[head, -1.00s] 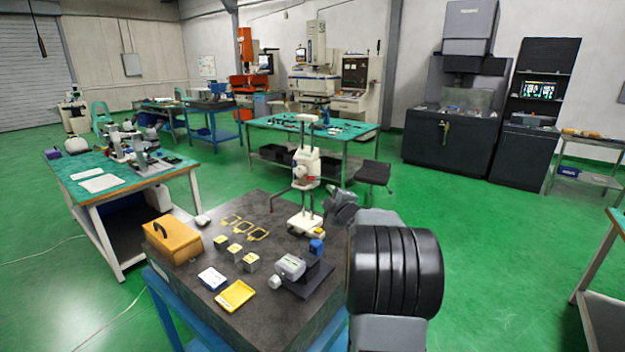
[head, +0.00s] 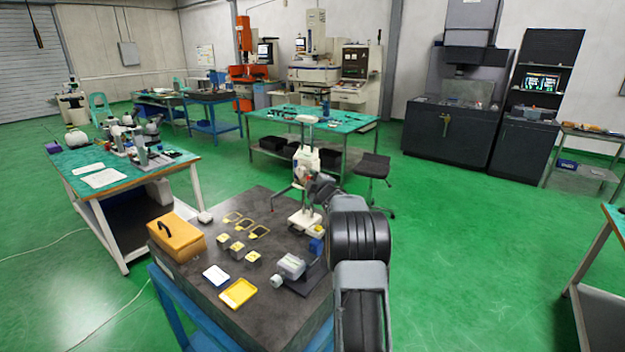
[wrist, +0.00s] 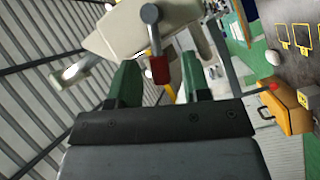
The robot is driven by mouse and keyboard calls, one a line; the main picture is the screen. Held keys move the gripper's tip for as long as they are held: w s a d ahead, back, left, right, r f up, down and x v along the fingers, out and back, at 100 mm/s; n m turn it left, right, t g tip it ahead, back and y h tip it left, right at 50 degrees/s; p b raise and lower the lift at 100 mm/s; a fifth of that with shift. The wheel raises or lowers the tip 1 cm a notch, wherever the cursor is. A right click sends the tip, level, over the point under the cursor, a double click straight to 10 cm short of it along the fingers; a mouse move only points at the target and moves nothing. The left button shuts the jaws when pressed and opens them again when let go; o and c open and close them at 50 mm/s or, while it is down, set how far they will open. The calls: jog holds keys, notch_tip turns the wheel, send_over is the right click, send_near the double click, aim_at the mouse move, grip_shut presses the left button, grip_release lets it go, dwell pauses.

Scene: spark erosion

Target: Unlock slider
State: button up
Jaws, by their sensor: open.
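The white measuring stand (head: 300,220) is upright at the back of the dark granite table, with its pale slider head (head: 307,160) high on the column. In the wrist view the pale slider body (wrist: 120,30) fills the top centre, tilted. A small grey lever (wrist: 151,25) with a red end (wrist: 160,70) hangs from it. My gripper (wrist: 158,62) is open, with its two green fingers on either side of the red end in the picture. I cannot tell whether either finger touches it. In the head view my arm covers part of the stand's right side and my fingertips are not clear.
On the granite table (head: 200,285) are an orange case (head: 176,240), a yellow tray (head: 239,293), a white-topped box (head: 216,276), several small blocks and a grey instrument (head: 291,266). A green-topped bench (head: 130,170) stands left. Green floor is open at right.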

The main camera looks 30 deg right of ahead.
jog(key=shift+c, duration=0.4)
grip_shut()
